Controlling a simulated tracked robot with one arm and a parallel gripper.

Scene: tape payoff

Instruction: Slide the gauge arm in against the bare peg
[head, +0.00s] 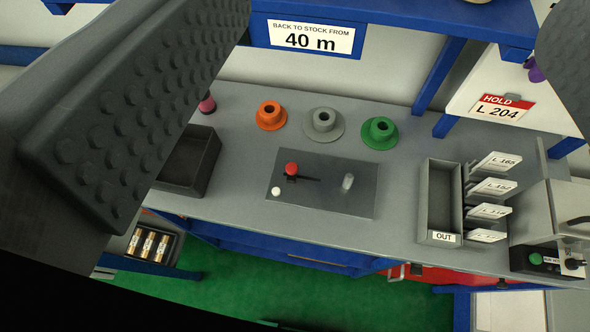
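A dark grey gauge plate (325,200) lies on the grey bench. The gauge arm's red knob (291,169) stands at the plate's left, over a dark slot or bar that runs right toward the peg. The bare peg (348,182) is a pale grey upright cylinder on the plate's right half, with no spool on it. A gap shows between the red knob and the peg. My gripper (395,50) is open and empty. Its ribbed left finger is large at upper left, and part of the other finger shows at the top right corner. Both are well apart from the plate.
Orange (269,117), grey (324,126) and green (380,134) flanged spools stand behind the plate. A black bin (205,165) is left, partly hidden by my finger. An OUT tray (438,200) and label cards (490,187) are right. A blue shelf (385,18) overhangs the back.

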